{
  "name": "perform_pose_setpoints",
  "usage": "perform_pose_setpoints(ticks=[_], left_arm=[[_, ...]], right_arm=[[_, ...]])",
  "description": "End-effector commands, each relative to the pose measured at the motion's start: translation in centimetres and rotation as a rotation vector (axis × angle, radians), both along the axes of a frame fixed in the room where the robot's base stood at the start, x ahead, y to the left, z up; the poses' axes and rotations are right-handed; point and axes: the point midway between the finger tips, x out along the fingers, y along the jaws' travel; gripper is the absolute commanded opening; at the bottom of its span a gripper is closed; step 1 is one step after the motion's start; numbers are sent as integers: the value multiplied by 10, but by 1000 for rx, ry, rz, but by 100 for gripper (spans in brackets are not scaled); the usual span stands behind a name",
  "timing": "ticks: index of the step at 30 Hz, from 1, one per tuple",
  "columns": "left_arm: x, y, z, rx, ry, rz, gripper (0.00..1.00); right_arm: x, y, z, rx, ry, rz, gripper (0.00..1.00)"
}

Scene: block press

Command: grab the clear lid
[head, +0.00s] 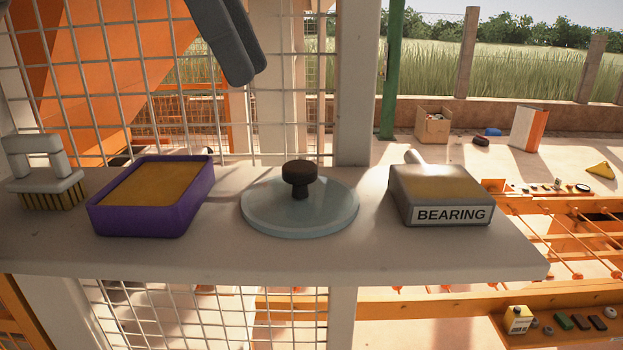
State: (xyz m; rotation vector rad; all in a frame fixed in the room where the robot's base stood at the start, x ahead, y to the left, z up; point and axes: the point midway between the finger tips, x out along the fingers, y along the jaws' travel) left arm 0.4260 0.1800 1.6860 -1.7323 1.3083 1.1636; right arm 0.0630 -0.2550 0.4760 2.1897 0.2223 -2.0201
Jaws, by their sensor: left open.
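The clear lid (262,215) is a round, pale see-through disc with a dark brown knob (299,176) standing up from its middle. It lies flat on the light shelf (330,262), near the middle of the head view. My left gripper (249,77) shows as two dark grey fingers coming down from the top edge. In the picture it is above and a little left of the lid, apart from it. It is open, with nothing seen between the fingers. My right gripper is out of view.
Left of the lid, a purple tray (147,221) with a yellow-brown filling and a brush (46,176) are on the shelf. Right of it is a block labelled BEARING (440,194). A wire mesh (110,75) and a post (357,80) rise behind the shelf.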

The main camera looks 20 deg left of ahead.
Motion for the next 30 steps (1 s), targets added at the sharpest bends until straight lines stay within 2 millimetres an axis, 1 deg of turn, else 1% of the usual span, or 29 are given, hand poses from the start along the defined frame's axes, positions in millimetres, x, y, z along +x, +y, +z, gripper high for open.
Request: perform_pose_setpoints(ticks=[5,10,14,17,24,27,30], left_arm=[[0,0,0,0,0,0,50],[0,0,0,0,0,0,50],[1,-2,-5,2,1,0,50],[1,-5,-14,2,0,0,50],[5,-18,-46,3,1,0,50],[6,-22,-56,2,1,0,50],[6,-25,-61,1,0,0,50]], right_arm=[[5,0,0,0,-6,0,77],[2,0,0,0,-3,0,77],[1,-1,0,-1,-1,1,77],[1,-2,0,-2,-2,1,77],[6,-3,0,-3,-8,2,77],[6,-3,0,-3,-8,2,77],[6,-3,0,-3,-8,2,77]])
